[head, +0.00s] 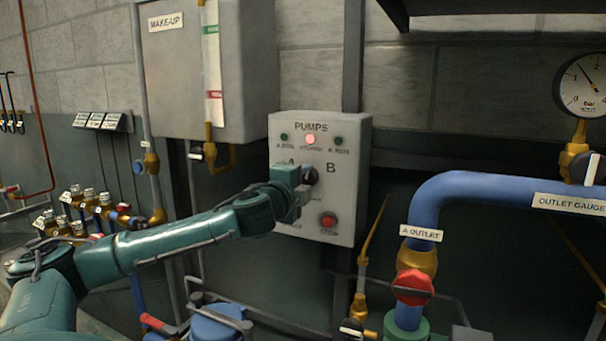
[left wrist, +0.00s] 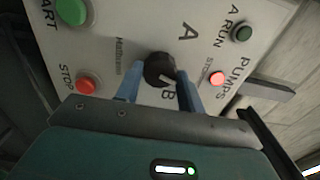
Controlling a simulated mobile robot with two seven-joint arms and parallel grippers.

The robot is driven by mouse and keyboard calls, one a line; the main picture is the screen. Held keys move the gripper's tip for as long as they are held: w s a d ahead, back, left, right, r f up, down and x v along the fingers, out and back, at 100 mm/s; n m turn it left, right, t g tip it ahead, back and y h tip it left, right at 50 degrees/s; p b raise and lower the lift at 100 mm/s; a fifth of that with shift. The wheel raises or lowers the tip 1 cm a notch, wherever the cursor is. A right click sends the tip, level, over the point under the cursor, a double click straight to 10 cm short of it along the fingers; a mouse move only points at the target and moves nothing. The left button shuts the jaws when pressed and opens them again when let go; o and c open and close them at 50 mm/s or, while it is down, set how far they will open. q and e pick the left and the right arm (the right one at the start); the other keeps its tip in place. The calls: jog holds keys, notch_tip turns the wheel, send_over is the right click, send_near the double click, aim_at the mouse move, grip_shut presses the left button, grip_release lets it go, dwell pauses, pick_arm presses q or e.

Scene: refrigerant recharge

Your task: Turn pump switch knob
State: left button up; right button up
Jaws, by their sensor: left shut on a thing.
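The pump switch knob (left wrist: 160,70) is black and round with a white pointer mark, set in the grey PUMPS panel (head: 345,215) between the letters A and B. In the left wrist view its pointer mark is turned toward the B side. My left gripper (left wrist: 158,98) has its two blue fingers on either side of the knob and is shut on it. In the head view my left gripper (head: 303,187) is at the panel and covers part of the knob (head: 311,175). My right gripper is in neither view.
The middle panel lamp (head: 310,139) glows red; the lamps beside it are dark. A red stop button (head: 328,220) sits below the knob. A blue pipe (head: 460,190) with a red valve handle (head: 413,288) stands at the right. A grey make-up tank (head: 200,70) hangs upper left.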

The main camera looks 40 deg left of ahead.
pick_arm(q)
jog(key=shift+m, duration=0.7)
jog(key=shift+r+p, duration=0.1)
jog(key=shift+p, duration=0.3)
jog(key=shift+r+m+p, duration=0.1)
jog(key=shift+m+p, duration=0.55)
jog(key=shift+m, duration=0.05)
jog(key=shift+m+p, duration=0.85)
jog(key=shift+m, duration=0.15)
jog(key=o, duration=1)
jog(key=shift+f, duration=0.2)
jog(key=shift+c, duration=0.2)
